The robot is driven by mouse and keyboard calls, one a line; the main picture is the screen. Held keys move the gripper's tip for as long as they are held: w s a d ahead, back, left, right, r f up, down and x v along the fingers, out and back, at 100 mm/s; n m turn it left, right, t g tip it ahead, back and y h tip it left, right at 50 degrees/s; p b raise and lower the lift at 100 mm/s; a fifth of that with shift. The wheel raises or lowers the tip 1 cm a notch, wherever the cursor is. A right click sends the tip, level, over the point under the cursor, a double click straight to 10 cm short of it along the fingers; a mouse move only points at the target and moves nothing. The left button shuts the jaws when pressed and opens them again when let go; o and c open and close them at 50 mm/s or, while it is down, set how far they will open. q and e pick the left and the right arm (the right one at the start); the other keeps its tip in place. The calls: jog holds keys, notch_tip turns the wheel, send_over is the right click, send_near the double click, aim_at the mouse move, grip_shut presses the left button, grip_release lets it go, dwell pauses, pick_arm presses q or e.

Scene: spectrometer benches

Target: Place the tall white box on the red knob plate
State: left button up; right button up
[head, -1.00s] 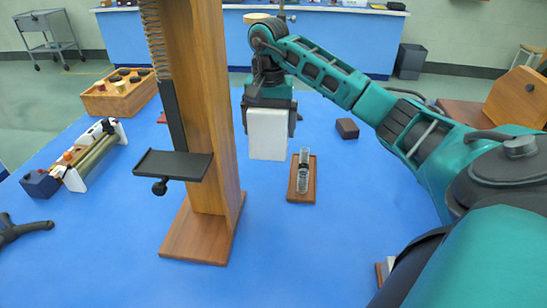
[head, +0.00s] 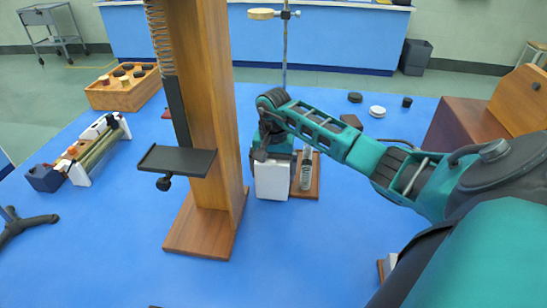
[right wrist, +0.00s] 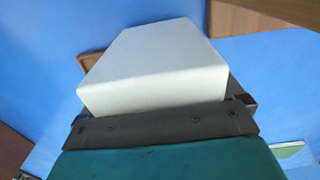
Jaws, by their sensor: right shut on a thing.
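My right gripper (head: 272,155) is shut on the tall white box (head: 272,182). The box hangs upright below it, just right of the wooden column and beside the small wooden board with the glass tube. I cannot tell whether its bottom touches the blue table. In the right wrist view the white box (right wrist: 150,70) sticks out from the dark jaws (right wrist: 165,125). No red knob plate shows clearly. A small reddish edge (head: 167,113) peeks out left of the column, mostly hidden. My left gripper is not in view.
A wooden column (head: 205,130) with a black shelf (head: 176,159) and black knob stands left of the box. The glass tube (head: 305,172) is close on its right. A roller device (head: 85,155) and wooden tray (head: 125,92) are at left.

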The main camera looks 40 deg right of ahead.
jog(key=shift+r, duration=0.15)
jog(key=o, duration=1.2)
jog(key=shift+f, duration=0.2)
jog(key=shift+c, duration=0.2)
